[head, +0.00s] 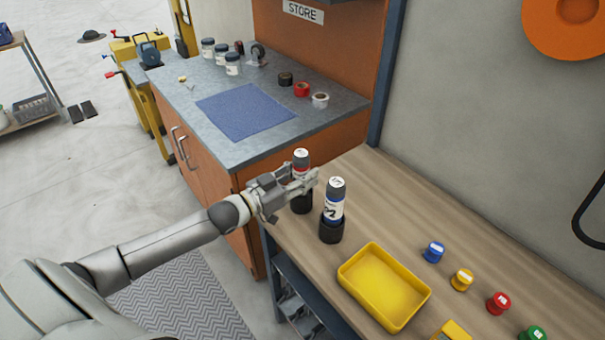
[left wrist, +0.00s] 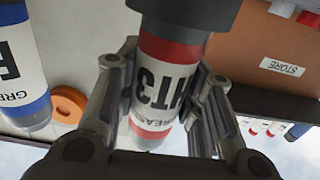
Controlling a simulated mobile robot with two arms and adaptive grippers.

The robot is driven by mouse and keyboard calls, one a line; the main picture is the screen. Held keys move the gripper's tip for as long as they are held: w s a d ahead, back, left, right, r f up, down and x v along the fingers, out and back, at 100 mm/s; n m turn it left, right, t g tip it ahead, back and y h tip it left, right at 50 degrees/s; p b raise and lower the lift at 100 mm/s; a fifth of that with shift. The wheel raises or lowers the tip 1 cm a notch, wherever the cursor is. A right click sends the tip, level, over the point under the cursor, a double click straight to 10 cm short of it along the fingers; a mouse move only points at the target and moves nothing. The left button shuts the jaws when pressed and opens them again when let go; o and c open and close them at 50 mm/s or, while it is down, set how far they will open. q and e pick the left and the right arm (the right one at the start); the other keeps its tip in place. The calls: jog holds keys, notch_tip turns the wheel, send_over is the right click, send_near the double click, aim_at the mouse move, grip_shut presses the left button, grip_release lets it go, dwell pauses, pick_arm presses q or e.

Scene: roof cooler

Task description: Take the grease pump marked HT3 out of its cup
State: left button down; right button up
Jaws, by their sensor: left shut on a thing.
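The grease pump marked HT3 (left wrist: 163,85) has a white label with red bands and fills the middle of the left wrist view, which shows it inverted. In the head view this pump (head: 301,160) stands upright at the table's far end, its lower end in a black cup (head: 301,205). My left gripper (head: 302,183) is shut on the pump, with one finger on each side above the cup. A second pump (head: 335,198) with blue bands stands in its own black cup (head: 331,231) just to the right; it also shows in the left wrist view (left wrist: 25,65). My right gripper is out of view.
A yellow tray (head: 346,285) and several coloured caps, including a blue one (head: 433,252), are on the wooden table. A grey-topped cabinet (head: 222,158) with a blue mat (head: 245,111), jars and tape rolls adjoins its far end. The wall is close on the right.

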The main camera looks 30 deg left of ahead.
aim_at(302, 152)
pick_arm(q)
jog(key=shift+r, duration=0.15)
jog(key=shift+r+p, duration=3.9)
jog(key=shift+r, duration=0.3)
jog(key=p+v, duration=0.3)
jog(key=v, duration=0.2)
